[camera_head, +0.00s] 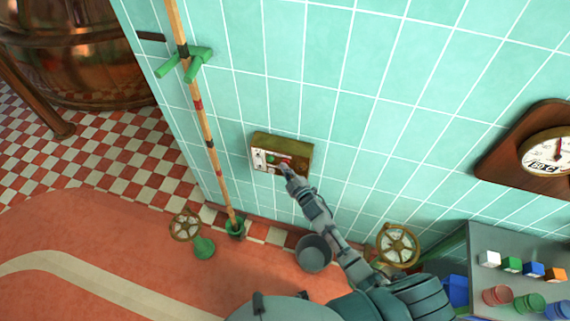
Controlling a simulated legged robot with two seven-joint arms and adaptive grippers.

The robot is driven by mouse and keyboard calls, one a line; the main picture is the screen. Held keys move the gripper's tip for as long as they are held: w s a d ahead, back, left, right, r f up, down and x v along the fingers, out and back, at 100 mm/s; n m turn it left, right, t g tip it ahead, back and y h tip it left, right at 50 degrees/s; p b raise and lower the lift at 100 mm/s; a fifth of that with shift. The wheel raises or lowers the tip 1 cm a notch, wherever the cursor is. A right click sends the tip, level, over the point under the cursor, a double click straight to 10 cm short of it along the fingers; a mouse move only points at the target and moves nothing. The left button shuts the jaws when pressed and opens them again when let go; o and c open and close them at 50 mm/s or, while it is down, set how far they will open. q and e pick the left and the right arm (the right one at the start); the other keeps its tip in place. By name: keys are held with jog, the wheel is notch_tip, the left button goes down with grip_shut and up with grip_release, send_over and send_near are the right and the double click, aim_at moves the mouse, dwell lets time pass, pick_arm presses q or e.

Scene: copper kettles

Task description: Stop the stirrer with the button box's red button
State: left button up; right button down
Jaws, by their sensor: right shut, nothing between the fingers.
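The button box (304,153) is a brass-coloured box with a pale front, fixed to the turquoise tiled wall. A green button (270,158) shows on its front, and the red button (286,162) is to the right of it. My right gripper (286,171) is shut and empty, with its fingertips right at the red button. I cannot tell whether they touch it, and they hide part of the box's front. The stirrer cannot be made out. My left gripper is not in view.
A wooden pole (205,130) stands along the wall in a green holder, left of the box. Valve wheels (398,245) (185,226) and a grey bucket (314,253) are below. A grey table (480,240) with coloured blocks is at right. A copper kettle (80,60) stands far left.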

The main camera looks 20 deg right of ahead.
jog(key=shift+s, duration=0.1)
jog(key=shift+s+a+p, duration=0.3)
jog(key=shift+s+a, duration=0.15)
jog(key=shift+s, duration=0.2)
jog(key=s+a, duration=0.1)
jog(key=s, duration=0.1)
jog(key=s+a+p, duration=0.1)
jog(key=s+a, duration=0.1)
dwell(0.5)
jog(key=shift+d, duration=0.1)
dwell(0.6)
